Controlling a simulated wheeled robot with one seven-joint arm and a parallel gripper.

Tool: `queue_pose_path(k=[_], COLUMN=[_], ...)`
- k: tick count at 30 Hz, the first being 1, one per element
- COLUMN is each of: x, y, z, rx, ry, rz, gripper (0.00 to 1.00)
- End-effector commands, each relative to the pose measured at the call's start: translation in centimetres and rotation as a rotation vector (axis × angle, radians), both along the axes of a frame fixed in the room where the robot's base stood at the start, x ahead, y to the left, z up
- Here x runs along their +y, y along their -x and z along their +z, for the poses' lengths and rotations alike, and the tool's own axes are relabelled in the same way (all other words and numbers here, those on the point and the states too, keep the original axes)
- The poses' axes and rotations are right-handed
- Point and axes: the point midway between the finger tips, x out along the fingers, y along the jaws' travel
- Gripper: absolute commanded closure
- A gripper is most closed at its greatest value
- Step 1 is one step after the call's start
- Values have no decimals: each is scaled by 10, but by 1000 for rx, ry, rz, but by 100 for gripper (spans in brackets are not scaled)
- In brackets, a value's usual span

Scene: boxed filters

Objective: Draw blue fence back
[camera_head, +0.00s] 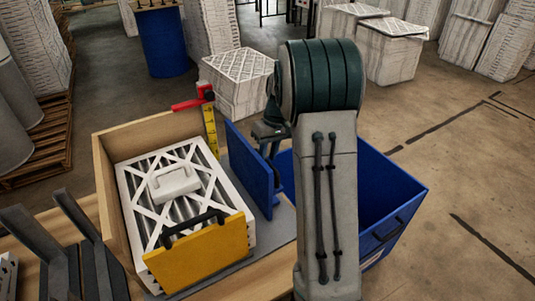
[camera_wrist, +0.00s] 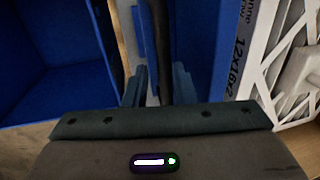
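The blue fence (camera_head: 249,172) is an upright panel along the right side of the white pleated filter (camera_head: 155,190). In the wrist view the fence (camera_wrist: 198,40) stands between the filter's printed edge (camera_wrist: 242,50) and a dark upright handle bar (camera_wrist: 161,45). My gripper (camera_wrist: 160,88) has one finger on each side of this bar, with little or no gap, and looks shut on it. In the head view my gripper is mostly hidden behind my arm and the fence. The filter lies in a wooden box (camera_head: 108,190) with a white handled block (camera_head: 174,184) on top.
A yellow panel (camera_head: 205,252) with a black handle stands at the box's front. A red handle (camera_head: 191,103) and yellow ruler (camera_head: 211,130) stand at its back corner. A blue bin (camera_head: 400,208) is close at the right, partly behind my arm. Dark brackets (camera_head: 70,240) stand at left.

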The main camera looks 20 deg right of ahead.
Motion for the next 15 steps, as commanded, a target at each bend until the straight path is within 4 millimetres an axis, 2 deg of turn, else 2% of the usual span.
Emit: queue_pose_path(k=[15], x=[2], y=[0], z=[3], rx=[1], ry=[-3], rz=[2], gripper=[77])
